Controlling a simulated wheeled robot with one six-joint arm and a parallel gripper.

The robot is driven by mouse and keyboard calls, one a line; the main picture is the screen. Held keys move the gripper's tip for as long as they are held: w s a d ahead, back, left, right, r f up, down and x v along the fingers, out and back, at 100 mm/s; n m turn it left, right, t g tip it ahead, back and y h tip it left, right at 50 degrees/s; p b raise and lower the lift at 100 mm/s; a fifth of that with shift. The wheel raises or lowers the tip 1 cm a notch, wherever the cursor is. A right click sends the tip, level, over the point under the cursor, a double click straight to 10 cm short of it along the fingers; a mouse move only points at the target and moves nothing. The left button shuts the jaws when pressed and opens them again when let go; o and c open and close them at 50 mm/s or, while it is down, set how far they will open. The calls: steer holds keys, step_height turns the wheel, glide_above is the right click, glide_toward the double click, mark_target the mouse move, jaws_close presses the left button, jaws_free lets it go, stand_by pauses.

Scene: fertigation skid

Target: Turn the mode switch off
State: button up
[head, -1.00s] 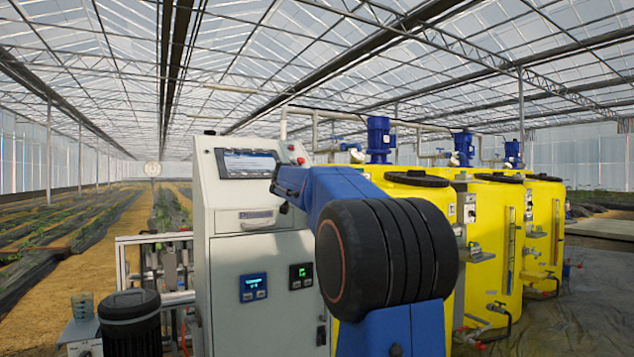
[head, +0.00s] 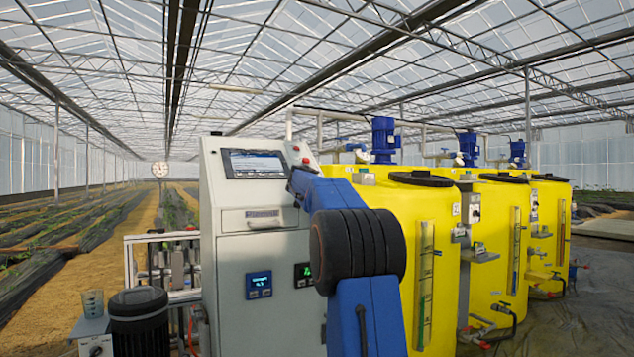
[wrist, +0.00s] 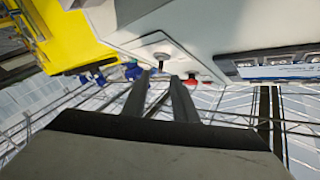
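A small round switch with a pale bezel and dark centre (wrist: 161,54) sits on the light grey cabinet face in the wrist view; it looks like the mode switch, but its setting is too small to read. A red button (wrist: 190,78) is beside it. My gripper (wrist: 160,76) shows two dark fingers with a gap between them, open and empty. The fingertips point toward the switch and appear apart from it. In the head view my blue arm hides the gripper, and the red button (head: 306,161) shows at the cabinet's upper right.
The grey control cabinet (head: 225,260) has a touchscreen (head: 254,164), a drawer handle and two small displays. Yellow tanks (head: 500,250) with blue motors stand to the right.

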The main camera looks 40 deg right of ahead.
steer(key=shift+x, duration=3.7)
steer(key=shift+s, duration=0.1)
jaws_close()
